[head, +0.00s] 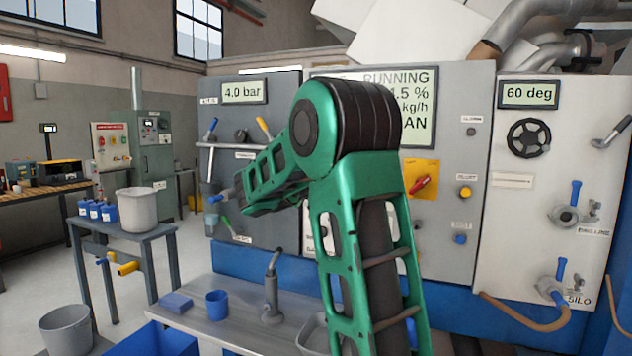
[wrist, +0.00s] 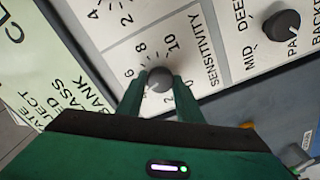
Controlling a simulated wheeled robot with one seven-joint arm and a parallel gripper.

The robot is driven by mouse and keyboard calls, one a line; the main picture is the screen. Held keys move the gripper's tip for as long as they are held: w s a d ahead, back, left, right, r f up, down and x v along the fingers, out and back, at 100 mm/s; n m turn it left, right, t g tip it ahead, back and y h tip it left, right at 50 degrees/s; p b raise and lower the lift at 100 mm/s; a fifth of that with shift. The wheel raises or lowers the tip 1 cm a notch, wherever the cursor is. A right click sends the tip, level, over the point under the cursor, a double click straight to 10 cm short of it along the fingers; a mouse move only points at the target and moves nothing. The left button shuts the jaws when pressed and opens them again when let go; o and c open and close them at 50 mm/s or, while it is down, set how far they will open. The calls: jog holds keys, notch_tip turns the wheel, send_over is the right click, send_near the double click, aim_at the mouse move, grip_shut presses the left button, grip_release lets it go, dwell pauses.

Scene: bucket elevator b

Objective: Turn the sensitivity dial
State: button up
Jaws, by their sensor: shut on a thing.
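The fingers hide part of the scale. In the head view my green arm covers the dial and my gripper.
A black knob (wrist: 282,25) marked MID and DEEP sits to the right of the dial. In the head view, a yellow plate with a red switch (head: 420,184) is right of my arm. A bench (head: 235,325) with a blue cup (head: 217,305) stands below.

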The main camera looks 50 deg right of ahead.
jog(key=shift+w+a+f+m, duration=0.1)
jog(key=shift+f+m, duration=0.05)
jog(key=shift+m, duration=1)
jog(key=shift+a+f+m, duration=0.1)
jog(key=shift+f+m, duration=0.1)
jog(key=shift+m, duration=1)
jog(key=shift+w+a+f+m, duration=0.1)
jog(key=shift+f+m, duration=0.05)
jog(key=shift+m, duration=1)
jog(key=o, duration=1)
jog(key=shift+o, duration=0.2)
jog(key=shift+s+d+r, duration=0.1)
jog(key=shift+r, duration=0.1)
jog(key=v, duration=1.1)
jog(key=shift+f, duration=0.1)
